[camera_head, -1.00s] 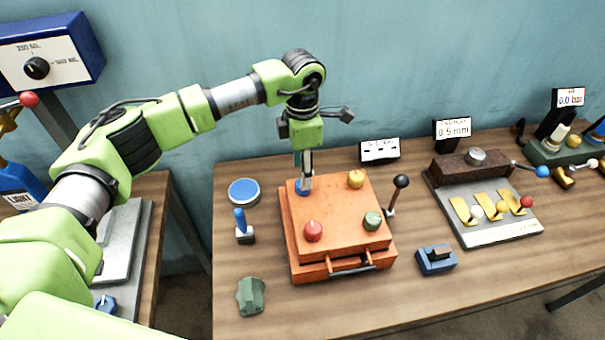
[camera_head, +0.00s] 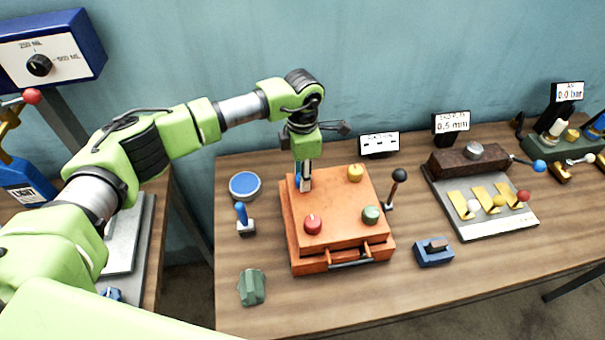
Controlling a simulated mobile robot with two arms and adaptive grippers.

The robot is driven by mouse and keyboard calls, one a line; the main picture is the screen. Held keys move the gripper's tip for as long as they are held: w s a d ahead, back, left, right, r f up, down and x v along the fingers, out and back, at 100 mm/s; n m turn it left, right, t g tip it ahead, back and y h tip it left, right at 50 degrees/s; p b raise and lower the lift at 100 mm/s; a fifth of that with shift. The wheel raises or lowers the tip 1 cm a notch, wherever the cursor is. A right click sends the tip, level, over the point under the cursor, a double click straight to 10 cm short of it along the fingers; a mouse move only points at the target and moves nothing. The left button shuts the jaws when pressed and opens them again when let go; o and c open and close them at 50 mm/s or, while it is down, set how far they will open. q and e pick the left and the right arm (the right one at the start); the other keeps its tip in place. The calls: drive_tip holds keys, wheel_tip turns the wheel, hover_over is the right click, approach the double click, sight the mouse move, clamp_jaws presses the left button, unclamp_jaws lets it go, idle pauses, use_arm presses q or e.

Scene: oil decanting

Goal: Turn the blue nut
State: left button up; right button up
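The blue nut (camera_head: 297,182) sits at the back left corner of the orange box (camera_head: 331,226). It is mostly hidden behind the fingers of my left gripper (camera_head: 304,184). The gripper points straight down at the nut. Its fingers look close together at the nut, but I cannot tell whether they are closed on it. A red nut (camera_head: 313,223), a green nut (camera_head: 371,214) and a yellow nut (camera_head: 355,172) sit at the box's other corners. My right gripper is not in view.
Left of the box are a blue-topped round tin (camera_head: 244,185), a blue-handled lever (camera_head: 242,217) and a green block (camera_head: 251,287). A black-knobbed lever (camera_head: 397,180) stands close on the right. A small display (camera_head: 379,143) is behind.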

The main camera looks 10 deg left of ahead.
use_arm(q)
drive_tip(key=n+b, duration=0.2)
drive_tip(key=shift+w+f+b, duration=0.1)
drive_tip(key=shift+b, duration=0.3)
drive_tip(key=n+b, duration=0.2)
drive_tip(key=n, duration=0.1)
drive_tip(key=n+b, duration=0.3)
drive_tip(key=shift+n, duration=0.4)
drive_tip(key=n+b, duration=0.2)
drive_tip(key=n, duration=0.1)
drive_tip(key=shift+n, duration=0.3)
drive_tip(key=n+b, duration=0.4)
drive_tip(key=n, duration=0.3)
drive_tip(key=n+b, duration=0.1)
drive_tip(key=n, duration=0.3)
drive_tip(key=shift+r+b, duration=0.25)
drive_tip(key=shift+b, duration=0.15)
drive_tip(key=shift+n, duration=0.3)
